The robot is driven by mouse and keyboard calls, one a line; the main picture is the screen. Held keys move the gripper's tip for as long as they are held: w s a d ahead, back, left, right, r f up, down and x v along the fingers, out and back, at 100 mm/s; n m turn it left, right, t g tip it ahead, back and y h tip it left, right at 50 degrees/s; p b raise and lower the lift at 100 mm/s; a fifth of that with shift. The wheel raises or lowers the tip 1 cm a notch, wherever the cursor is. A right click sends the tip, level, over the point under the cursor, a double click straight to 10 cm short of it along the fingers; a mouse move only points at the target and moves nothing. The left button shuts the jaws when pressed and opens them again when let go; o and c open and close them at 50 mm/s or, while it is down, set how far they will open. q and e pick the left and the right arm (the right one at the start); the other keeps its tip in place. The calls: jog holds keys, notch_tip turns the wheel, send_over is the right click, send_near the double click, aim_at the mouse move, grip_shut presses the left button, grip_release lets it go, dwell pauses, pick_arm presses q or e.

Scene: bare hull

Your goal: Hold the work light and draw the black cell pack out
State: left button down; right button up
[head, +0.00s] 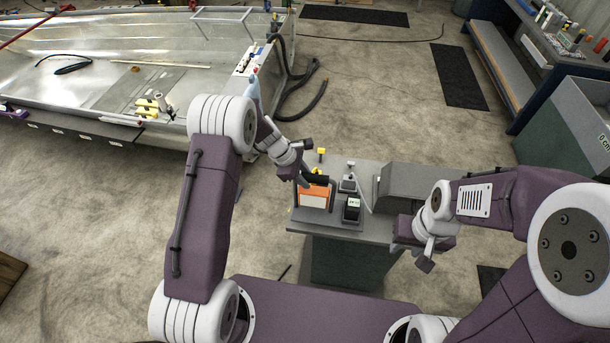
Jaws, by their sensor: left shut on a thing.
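The work light (313,196), an orange block with a white front panel and a dark handle, stands on a small grey bench. My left gripper (304,182) reaches down to its top from the left and is shut on it, at the dark handle as far as I can see. A small black box with a pale label (352,209) stands on the bench just right of the light; I cannot tell whether it is the cell pack. No pack shows clearly in the light itself. My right gripper (424,258) hangs at the bench's right front edge, apart from the light; its jaw opening is unclear.
The bench (295,228) also carries a small grey device with a cable (348,184), a yellow-topped item (320,153) and a grey housing (400,185). A metal boat hull (140,50) lies at the left. A workbench (555,55) and a green bin (570,130) stand right.

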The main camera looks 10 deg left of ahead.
aim_at(353, 210)
pick_arm(q)
jog(key=shift+f, duration=2.35)
dwell(0.3)
dwell(0.9)
